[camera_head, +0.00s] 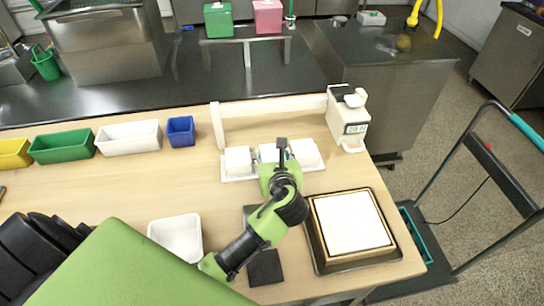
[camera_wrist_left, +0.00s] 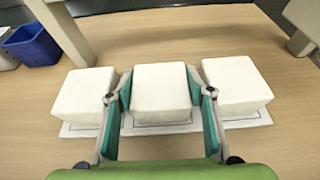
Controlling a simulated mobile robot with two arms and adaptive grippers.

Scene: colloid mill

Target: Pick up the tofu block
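Three white tofu blocks sit in a row on a thin white board (camera_head: 235,178) on the wooden table. The middle block (camera_wrist_left: 162,88) is between the two teal-lined fingers of my left gripper (camera_wrist_left: 160,92). The fingers straddle it, with a narrow gap visible at the left; contact at the right is unclear. The left block (camera_wrist_left: 85,97) and right block (camera_wrist_left: 236,85) stand just outside the fingers. In the head view, my left gripper (camera_head: 281,155) covers much of the middle block. My right gripper is not in view.
A white frame (camera_head: 275,108) stands behind the blocks, and a white device (camera_head: 348,115) is at the right. A framed white panel (camera_head: 350,222) lies front right. A white container (camera_head: 177,238) is front left; colored bins, including a blue one (camera_head: 181,131), line the back left.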

